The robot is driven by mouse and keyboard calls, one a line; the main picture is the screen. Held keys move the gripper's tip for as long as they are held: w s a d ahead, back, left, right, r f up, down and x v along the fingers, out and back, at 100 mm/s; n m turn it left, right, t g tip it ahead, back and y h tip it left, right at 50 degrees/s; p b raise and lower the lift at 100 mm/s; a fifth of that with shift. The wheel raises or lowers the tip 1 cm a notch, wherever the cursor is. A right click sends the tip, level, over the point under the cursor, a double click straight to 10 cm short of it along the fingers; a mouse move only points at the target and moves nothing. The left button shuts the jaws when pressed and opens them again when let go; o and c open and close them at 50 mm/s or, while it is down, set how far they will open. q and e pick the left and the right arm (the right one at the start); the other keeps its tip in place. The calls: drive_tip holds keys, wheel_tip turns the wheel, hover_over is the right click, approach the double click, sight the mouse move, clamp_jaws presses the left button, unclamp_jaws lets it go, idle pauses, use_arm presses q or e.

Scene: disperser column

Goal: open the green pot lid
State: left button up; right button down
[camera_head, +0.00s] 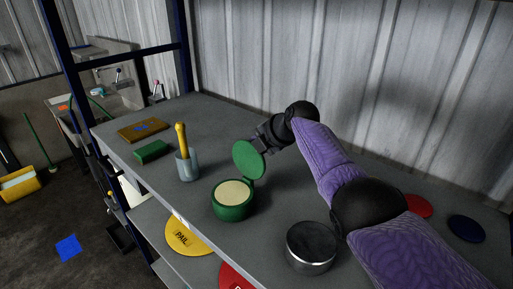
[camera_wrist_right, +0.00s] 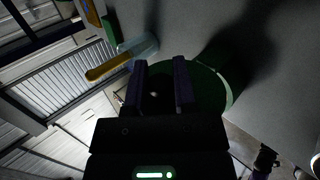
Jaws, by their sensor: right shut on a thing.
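The green pot (camera_head: 232,210) stands on the grey shelf, and its pale cream contents show. Its round green lid (camera_head: 249,161) stands up steeply at the pot's back edge, swung clear of the opening. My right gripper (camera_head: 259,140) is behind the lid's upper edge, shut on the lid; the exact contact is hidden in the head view. In the right wrist view, the two dark fingers of my right gripper (camera_wrist_right: 162,75) lie over the dark green lid (camera_wrist_right: 215,82). My left gripper is in neither view.
A cup (camera_head: 187,168) with a yellow-handled tool stands left of the pot, near a green block (camera_head: 152,151) and a brown board (camera_head: 142,130). A metal tin (camera_head: 311,252) stands front right, close to my right arm. The corrugated wall (camera_head: 320,60) is behind.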

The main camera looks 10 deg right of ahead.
drive_tip(key=shift+s+f, duration=0.15)
drive_tip(key=shift+f, duration=0.2)
drive_tip(key=shift+c, duration=2.2)
unclamp_jaws()
drive_tip(key=shift+r, duration=0.25)
